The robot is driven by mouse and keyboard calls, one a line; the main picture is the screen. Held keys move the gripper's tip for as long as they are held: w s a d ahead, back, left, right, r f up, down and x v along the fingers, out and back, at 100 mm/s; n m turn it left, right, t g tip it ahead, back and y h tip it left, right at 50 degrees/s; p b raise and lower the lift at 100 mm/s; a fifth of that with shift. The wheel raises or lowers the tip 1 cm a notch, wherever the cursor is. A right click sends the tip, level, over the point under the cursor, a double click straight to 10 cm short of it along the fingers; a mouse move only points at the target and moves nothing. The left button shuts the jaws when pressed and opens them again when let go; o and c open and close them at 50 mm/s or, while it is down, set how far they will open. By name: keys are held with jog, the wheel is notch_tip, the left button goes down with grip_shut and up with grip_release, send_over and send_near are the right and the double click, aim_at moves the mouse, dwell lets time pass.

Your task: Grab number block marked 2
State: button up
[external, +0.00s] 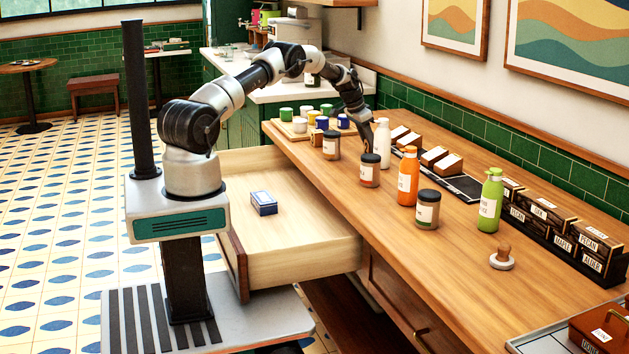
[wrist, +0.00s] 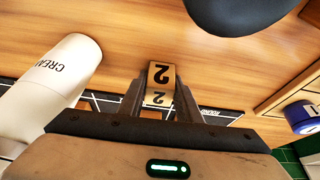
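The number block marked 2 (wrist: 161,74) is a small tan block with a black 2 on its faces, in the middle of the wrist view. My gripper (wrist: 160,90) has one dark finger on each side of it, close against its sides, and looks shut on it. In the external view my gripper (external: 367,138) reaches down to the counter behind the dark-lidded jars, and the block cannot be made out there.
A white cream bottle (external: 382,143) stands right beside my gripper; it also shows in the wrist view (wrist: 55,80). A dark-lidded jar (external: 369,170) stands just in front. An orange bottle (external: 407,175) and black trays (external: 460,187) are to the right. An open drawer (external: 300,240) juts out below.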

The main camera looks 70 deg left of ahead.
jog(key=c, duration=0.3)
jog(key=shift+r, duration=0.15)
